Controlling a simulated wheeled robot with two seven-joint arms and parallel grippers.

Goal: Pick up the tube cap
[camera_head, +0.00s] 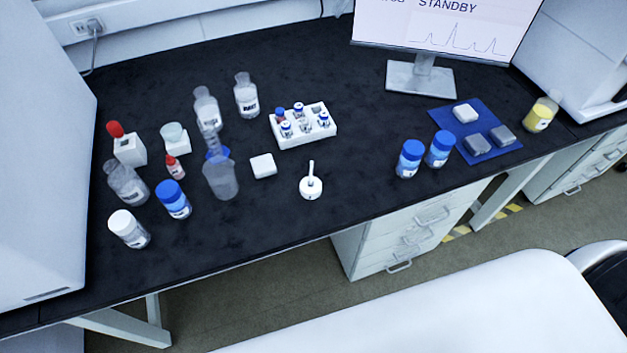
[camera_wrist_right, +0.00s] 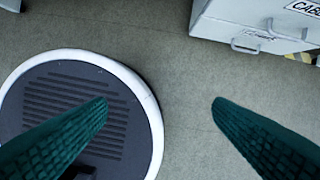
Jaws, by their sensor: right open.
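A red cap (camera_head: 116,129) sits at the top of a white block (camera_head: 130,151) at the left of the black bench, in the head view. It looks like the tube cap, but I cannot tell for sure. Any tube below it is hidden in the block. My right gripper (camera_wrist_right: 159,103) shows in the right wrist view with its two green fingers wide apart and nothing between them. It is over the floor, away from the bench top. My left gripper is in neither view.
Bottles crowd the bench's left, including a blue-capped bottle (camera_head: 173,199) and a clear beaker (camera_head: 221,178). A white vial rack (camera_head: 322,139) stands mid-bench. Two blue-capped bottles stand near the front edge, left of a blue mat (camera_head: 490,152). Drawers (camera_head: 415,238) are below.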

